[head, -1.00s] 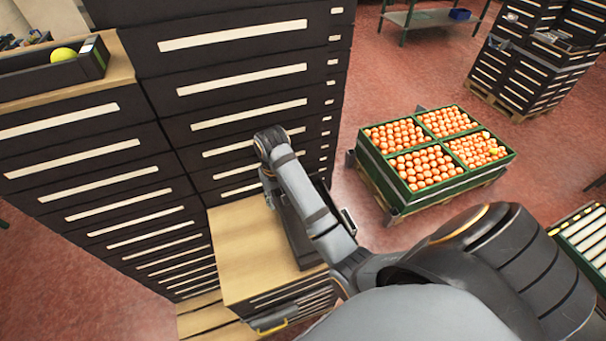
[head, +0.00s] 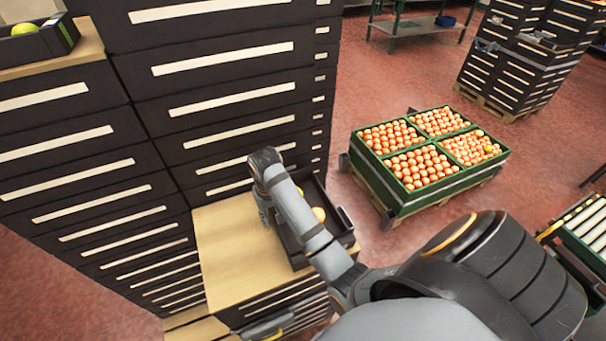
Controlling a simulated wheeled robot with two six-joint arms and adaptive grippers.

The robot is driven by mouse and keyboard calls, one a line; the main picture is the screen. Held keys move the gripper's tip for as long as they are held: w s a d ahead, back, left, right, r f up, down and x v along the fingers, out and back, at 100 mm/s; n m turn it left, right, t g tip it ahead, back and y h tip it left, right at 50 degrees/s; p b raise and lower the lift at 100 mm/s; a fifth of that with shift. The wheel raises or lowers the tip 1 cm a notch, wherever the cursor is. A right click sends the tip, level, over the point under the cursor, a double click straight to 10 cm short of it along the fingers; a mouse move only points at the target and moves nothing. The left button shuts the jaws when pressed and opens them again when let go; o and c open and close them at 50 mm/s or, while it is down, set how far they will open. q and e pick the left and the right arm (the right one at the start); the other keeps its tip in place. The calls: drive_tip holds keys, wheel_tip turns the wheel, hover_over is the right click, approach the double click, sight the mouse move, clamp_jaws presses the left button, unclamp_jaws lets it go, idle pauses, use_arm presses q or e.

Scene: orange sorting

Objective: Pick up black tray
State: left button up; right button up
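A black tray (head: 283,236) lies on the light wooden top of a low drawer cabinet, partly hidden behind my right forearm. An orange-yellow fruit (head: 319,214) shows inside it. My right arm reaches in from the right. Its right gripper (head: 265,213) points down at the tray's left, far side. The fingers are small and mostly hidden, so I cannot tell whether they touch the tray or are closed. A second black tray (head: 62,37) with a yellow-green fruit (head: 24,28) sits on a higher wooden top at the upper left.
Tall black drawer cabinets (head: 90,160) stand behind and left of the low wooden top (head: 232,250). A green crate (head: 425,202) of oranges stands on a pallet to the right. A roller conveyor (head: 585,230) is at the right edge. Red floor lies open between them.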

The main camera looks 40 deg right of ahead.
clamp_jaws()
drive_tip(key=shift+r, duration=0.1)
idle(0.4)
